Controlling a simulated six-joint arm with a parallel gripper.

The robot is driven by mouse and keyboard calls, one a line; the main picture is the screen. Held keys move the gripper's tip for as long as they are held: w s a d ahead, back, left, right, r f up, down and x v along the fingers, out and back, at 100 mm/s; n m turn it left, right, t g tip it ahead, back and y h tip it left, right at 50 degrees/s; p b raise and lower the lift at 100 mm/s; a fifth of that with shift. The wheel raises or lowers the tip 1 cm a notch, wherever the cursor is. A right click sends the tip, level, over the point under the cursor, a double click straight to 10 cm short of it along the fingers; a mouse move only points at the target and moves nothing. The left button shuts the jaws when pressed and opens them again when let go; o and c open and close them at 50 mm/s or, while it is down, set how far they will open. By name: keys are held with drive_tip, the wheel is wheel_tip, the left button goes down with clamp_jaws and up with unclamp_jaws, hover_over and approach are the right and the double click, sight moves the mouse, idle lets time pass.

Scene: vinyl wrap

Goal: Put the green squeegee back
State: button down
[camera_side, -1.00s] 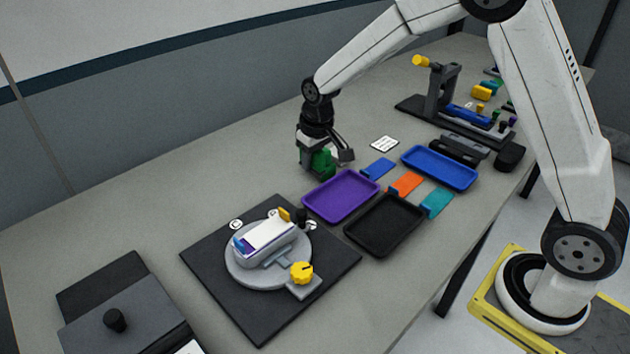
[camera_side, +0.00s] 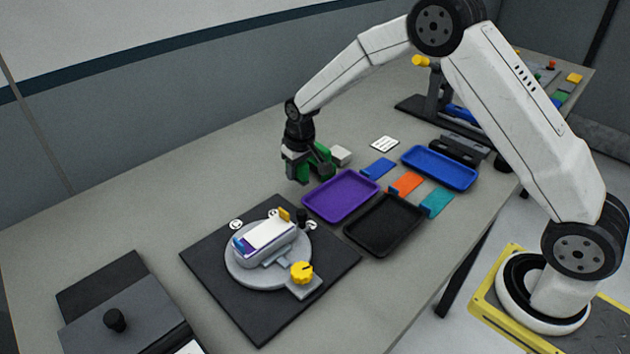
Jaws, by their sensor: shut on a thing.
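The green squeegee (camera_side: 301,170) is in the jaws of my gripper (camera_side: 309,168), at the far left of the trays. My gripper points down and is shut on it. Only parts of the squeegee show, as the dark fingers cover much of it. More green shows at the right of the fingers, beside a pale grey block (camera_side: 341,155); I cannot tell whether these belong to the squeegee or to a holder. The gripper is low over the table, but I cannot tell whether the squeegee touches the surface.
A purple tray (camera_side: 341,212) lies just in front of the gripper, with a black tray (camera_side: 362,230) and a blue tray (camera_side: 440,184) to its right. A turntable (camera_side: 240,276) carrying a white-topped device (camera_side: 268,237) stands on a dark mat (camera_side: 208,254). The table left of the gripper is clear.

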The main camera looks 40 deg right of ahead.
sight(296, 180)
drive_tip(key=shift+w+f, duration=0.15)
drive_tip(key=shift+f, duration=1.5)
drive_tip(key=shift+f, duration=0.15)
drive_tip(key=shift+c, duration=2.3)
unclamp_jaws()
drive_tip(key=shift+s+r, duration=0.3)
drive_tip(key=shift+r, duration=1.75)
drive_tip(key=shift+s+r, duration=0.3)
drive_tip(key=shift+r, duration=1.7)
drive_tip(key=shift+s+r, duration=0.3)
drive_tip(key=shift+r, duration=1.75)
drive_tip(key=shift+s, duration=0.1)
drive_tip(key=s+f, duration=0.1)
drive_tip(key=s, duration=2.3)
drive_tip(key=shift+s+d+f+t, duration=0.2)
drive_tip(key=shift+d+f+t, duration=0.1)
drive_tip(key=shift+f+t, duration=0.1)
